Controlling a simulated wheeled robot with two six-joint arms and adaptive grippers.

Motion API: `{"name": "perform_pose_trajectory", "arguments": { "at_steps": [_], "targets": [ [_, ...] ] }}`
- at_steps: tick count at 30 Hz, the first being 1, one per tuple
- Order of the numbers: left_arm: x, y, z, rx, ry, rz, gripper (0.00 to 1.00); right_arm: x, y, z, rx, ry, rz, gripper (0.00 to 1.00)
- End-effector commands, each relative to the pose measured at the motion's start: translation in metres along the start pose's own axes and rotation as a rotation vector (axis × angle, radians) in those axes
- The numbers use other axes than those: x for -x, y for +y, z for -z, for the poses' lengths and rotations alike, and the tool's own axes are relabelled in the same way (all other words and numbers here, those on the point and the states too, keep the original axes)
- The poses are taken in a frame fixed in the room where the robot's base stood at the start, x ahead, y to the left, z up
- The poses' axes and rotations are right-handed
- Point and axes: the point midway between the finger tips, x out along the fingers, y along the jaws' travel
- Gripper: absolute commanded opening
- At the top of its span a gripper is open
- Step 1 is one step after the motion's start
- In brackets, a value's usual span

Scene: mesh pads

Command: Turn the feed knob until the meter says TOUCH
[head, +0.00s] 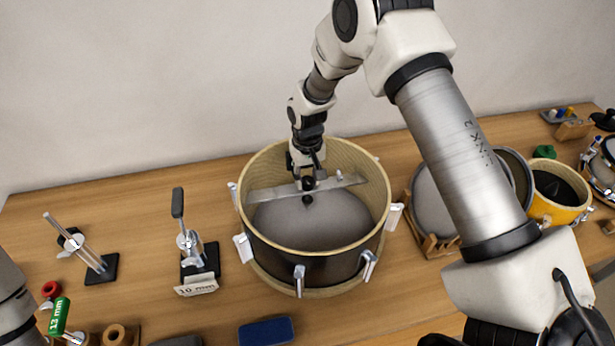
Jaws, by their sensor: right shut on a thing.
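My right gripper (307,174) reaches down into the open drum shell (256,232) from above and is shut on a small dark knob (308,184). The knob sits at the middle of a flat metal bar (345,182) that spans the drum's inside. A small dark tip (307,200) shows below the bar, over the grey mesh (315,228); I cannot tell whether it touches. The gripper partly covers the knob. I cannot make out a meter or any reading on one. My left gripper is out of view; only part of my left arm shows at the left edge.
A stand with a white "10 mm" label (196,288) and another metal stand (100,270) are left of the drum. A green "13 mm" tool (60,316) and a blue pad (266,331) lie in front. A yellow drum (556,212) is at right, partly behind my right arm.

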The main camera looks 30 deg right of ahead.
Motion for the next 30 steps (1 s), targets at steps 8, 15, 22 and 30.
{"name": "perform_pose_trajectory", "arguments": {
  "at_steps": [8, 15, 22, 30],
  "targets": [
    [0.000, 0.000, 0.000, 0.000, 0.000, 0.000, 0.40, -0.002, 0.000, -0.002, -0.031, -0.005, 0.000, 0.00],
    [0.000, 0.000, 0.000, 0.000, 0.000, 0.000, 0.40, -0.003, 0.000, -0.002, -0.031, -0.005, 0.000, 0.00],
    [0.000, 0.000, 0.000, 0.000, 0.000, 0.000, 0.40, -0.002, 0.000, -0.001, -0.030, -0.003, 0.000, 0.60],
    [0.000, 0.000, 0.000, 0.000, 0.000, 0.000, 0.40, 0.008, 0.000, 0.000, -0.030, 0.001, 0.000, 0.60]
  ]
}}
